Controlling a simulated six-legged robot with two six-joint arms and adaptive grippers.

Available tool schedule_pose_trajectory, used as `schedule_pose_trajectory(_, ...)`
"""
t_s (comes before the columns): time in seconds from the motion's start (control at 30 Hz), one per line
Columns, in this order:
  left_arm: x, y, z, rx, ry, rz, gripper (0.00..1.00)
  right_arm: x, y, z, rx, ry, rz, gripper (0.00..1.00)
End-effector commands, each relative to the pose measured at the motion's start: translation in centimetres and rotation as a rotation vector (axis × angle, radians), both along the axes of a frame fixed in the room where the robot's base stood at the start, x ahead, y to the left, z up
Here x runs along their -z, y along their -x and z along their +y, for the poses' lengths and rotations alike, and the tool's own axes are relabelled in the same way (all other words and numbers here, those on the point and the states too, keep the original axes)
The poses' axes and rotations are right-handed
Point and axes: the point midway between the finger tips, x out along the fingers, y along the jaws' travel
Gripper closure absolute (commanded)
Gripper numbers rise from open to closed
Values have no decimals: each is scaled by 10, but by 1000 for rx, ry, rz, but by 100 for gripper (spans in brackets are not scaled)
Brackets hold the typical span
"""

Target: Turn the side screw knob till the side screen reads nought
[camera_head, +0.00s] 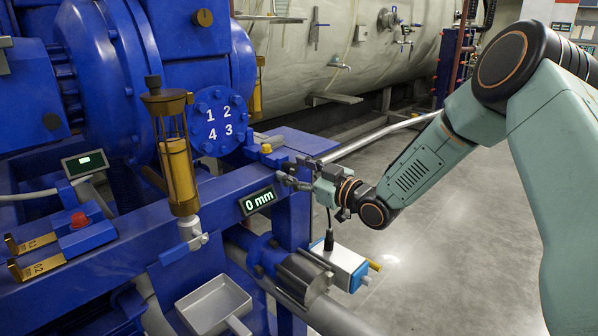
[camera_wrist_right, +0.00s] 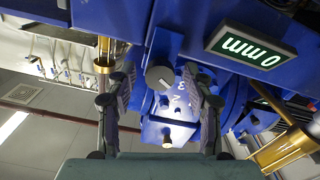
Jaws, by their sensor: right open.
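The side screen (camera_head: 258,200) is a small black display on the blue beam and reads 0 mm. In the right wrist view the screen (camera_wrist_right: 252,47) appears upside down with the same reading. The side screw knob (camera_wrist_right: 159,78) is a small grey round knob in the right wrist view. My right gripper (camera_head: 292,181) is at the beam's right end, just right of the screen. In the wrist view its fingers (camera_wrist_right: 159,88) are spread to either side of the knob, with visible gaps. The knob is hard to make out in the head view. My left gripper is not in view.
A brass and glass cylinder (camera_head: 178,165) stands on the beam left of the screen. A second small screen (camera_head: 85,163) is farther left. A grey tray (camera_head: 214,304) and a white-blue box (camera_head: 340,266) are below. Grey floor (camera_head: 430,235) lies open to the right.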

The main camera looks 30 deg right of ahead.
Motion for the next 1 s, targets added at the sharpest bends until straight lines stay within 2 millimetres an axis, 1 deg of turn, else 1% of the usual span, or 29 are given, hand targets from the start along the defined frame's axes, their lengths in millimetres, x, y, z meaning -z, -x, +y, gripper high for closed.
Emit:
schedule_pose_trajectory(0.17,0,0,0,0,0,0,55,0,11,-6,3,-4,1,48)
schedule_pose_trajectory(0.5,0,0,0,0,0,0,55,-1,49,-18,2,-7,-2,48)
schedule_pose_trajectory(0.6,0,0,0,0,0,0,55,-1,56,-22,5,-5,0,48)
schedule_pose_trajectory(0.8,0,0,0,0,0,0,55,0,67,-24,2,-2,0,48)
schedule_pose_trajectory(1.0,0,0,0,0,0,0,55,0,70,-25,1,-1,-1,48)
